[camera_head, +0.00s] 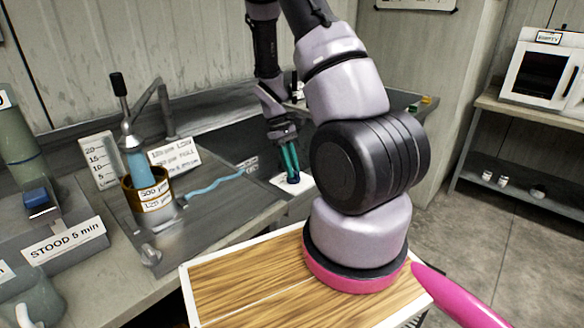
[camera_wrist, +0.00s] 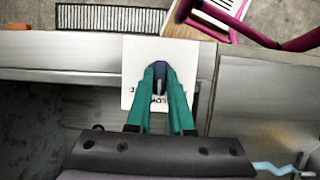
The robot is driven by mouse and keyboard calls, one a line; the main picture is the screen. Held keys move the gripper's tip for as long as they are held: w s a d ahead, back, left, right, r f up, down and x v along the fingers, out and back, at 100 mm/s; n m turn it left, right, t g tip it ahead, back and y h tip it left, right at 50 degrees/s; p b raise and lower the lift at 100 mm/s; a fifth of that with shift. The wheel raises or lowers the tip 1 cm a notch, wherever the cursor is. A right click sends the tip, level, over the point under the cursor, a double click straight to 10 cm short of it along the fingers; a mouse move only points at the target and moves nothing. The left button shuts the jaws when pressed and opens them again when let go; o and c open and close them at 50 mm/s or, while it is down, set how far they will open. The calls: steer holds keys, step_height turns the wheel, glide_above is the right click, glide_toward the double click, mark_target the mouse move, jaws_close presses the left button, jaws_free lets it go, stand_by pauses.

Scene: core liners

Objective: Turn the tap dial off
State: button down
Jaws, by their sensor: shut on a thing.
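My gripper (camera_head: 291,165) points down over a white card (camera_head: 277,181) on the counter's front part. Its teal fingers (camera_wrist: 160,85) are shut on a small dark blue piece with a grey pin, which looks like the tap dial (camera_wrist: 159,69). The fingers hide most of it. The card (camera_wrist: 130,60) lies under it in the wrist view, with black lettering partly covered and too small to read. I cannot tell the dial's setting. A grey tap (camera_head: 152,95) rises behind a sieve (camera_head: 150,192) with a blue-filled tube above it.
A blue wavy streak (camera_head: 212,184) runs across the grey counter toward my gripper. A silver knob (camera_head: 150,255) sits near the front edge at left. A wood-topped cart (camera_head: 240,290) stands in front. A shelf with a white oven (camera_head: 542,72) is at right; floor between is clear.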

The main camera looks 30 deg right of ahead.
steer(key=shift+m, duration=0.3)
steer(key=m+y, duration=0.1)
steer(key=m, duration=0.1)
steer(key=m+y, duration=0.1)
steer(key=m, duration=0.1)
steer(key=shift+w+d+m, duration=0.1)
steer(key=shift+d+m, duration=0.1)
steer(key=shift+m, duration=0.2)
steer(key=m, duration=0.2)
steer(key=m+y, duration=0.1)
steer(key=m, duration=0.1)
steer(key=shift+d+y, duration=0.1)
steer(key=shift+y, duration=0.2)
steer(key=shift+m, duration=0.3)
steer(key=c, duration=0.8)
jaws_free()
steer(key=v, duration=1.1)
steer(key=shift+s, duration=0.25)
